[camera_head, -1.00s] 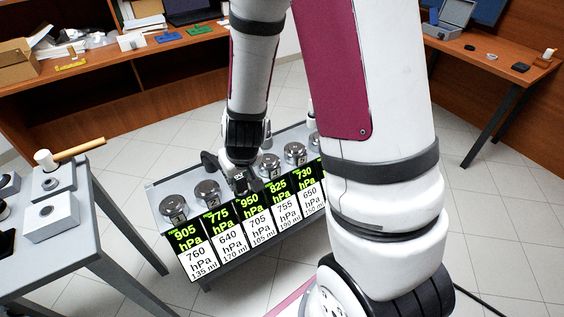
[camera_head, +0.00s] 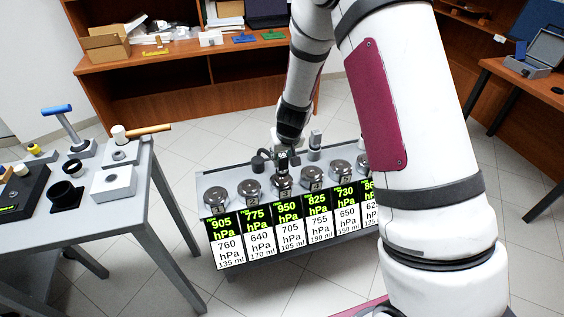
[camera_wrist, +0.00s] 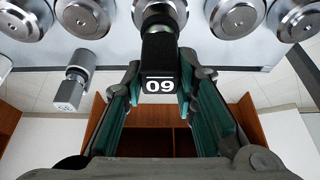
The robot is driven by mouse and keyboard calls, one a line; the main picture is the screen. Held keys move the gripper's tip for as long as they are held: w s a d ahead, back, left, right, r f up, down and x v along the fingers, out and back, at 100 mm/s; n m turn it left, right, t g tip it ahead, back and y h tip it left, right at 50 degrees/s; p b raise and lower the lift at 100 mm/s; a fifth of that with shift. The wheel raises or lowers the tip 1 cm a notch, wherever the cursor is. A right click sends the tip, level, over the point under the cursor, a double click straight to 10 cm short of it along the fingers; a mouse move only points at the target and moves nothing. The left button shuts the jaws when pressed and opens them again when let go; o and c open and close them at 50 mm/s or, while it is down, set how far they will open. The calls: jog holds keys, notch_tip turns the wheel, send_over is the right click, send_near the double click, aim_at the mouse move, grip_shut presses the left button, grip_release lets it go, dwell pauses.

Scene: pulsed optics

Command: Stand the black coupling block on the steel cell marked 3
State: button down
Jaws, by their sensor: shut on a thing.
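My gripper (camera_head: 283,160) is above the third steel cell (camera_head: 281,186) from the left, over the 950 hPa panel. In the wrist view my gripper (camera_wrist: 160,84) has its teal-padded fingers closed on both sides of the black coupling block (camera_wrist: 159,66). The block bears white digits that read 60 or 09. A steel cell (camera_wrist: 160,13) lies directly behind the block's far end. I cannot tell whether block and cell touch. In the head view the block is mostly hidden by my gripper.
Steel cells stand in a row, including the first (camera_head: 217,199), second (camera_head: 249,191) and fourth (camera_head: 311,179). A grey fitting (camera_head: 315,141) rises behind the row. A grey side table (camera_head: 150,170) with tools stands at left. My arm hides the row's right end.

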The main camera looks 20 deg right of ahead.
aim_at(281, 163)
jog(key=shift+w+f, duration=0.15)
jog(key=shift+w, duration=0.35)
jog(key=shift+f+b, duration=0.35)
jog(key=shift+f, duration=1.3)
jog(key=shift+f, duration=0.2)
jog(key=c, duration=1.3)
grip_release()
jog(key=shift+r, duration=0.1)
jog(key=p+v, duration=0.2)
jog(key=v, duration=1)
jog(key=shift+r, duration=0.2)
